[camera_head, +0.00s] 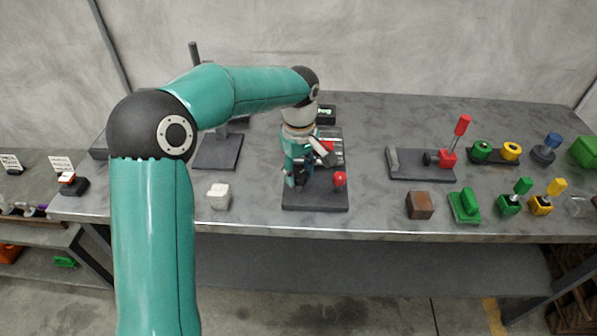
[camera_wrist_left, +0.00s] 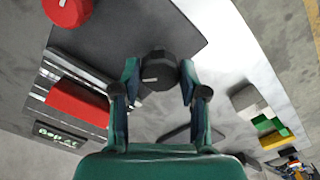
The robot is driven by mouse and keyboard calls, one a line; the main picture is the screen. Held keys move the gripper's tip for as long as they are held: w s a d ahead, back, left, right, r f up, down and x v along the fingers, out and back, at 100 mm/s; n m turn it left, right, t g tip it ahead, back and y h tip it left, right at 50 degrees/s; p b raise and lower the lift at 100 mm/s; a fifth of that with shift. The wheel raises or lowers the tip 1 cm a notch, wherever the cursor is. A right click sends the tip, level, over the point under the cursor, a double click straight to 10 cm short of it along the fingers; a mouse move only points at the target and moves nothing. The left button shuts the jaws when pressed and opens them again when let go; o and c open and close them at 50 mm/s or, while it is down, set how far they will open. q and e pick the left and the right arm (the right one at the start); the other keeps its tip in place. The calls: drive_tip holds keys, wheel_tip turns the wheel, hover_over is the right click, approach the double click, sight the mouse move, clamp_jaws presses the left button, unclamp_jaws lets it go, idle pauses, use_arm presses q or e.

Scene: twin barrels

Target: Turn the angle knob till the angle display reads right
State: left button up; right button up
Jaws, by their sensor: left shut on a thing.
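My left gripper (camera_head: 298,180) reaches down over a dark base plate (camera_head: 325,204) on the bench. In the left wrist view its two fingers (camera_wrist_left: 159,76) are closed on either side of a black knob (camera_wrist_left: 157,67) with a pale pointer line. The arm and gripper hide the knob in the head view. The angle display (camera_wrist_left: 58,137) is a dark panel with green characters, tilted and too blurred to read. In the head view the display (camera_head: 325,113) is partly hidden behind my wrist. My right gripper is not in view.
A red block (camera_wrist_left: 78,103) sits on a rail beside the black knob. A white block (camera_head: 218,195) lies to the left. A red-handled lever (camera_head: 462,127) and coloured parts stand to the right.

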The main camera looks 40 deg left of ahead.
sight(299, 173)
use_arm(q)
drive_tip(key=shift+r, duration=0.1)
idle(0.4)
drive_tip(key=o, duration=1.1)
drive_tip(key=shift+o, duration=0.2)
wheel_tip(299, 173, up, 12)
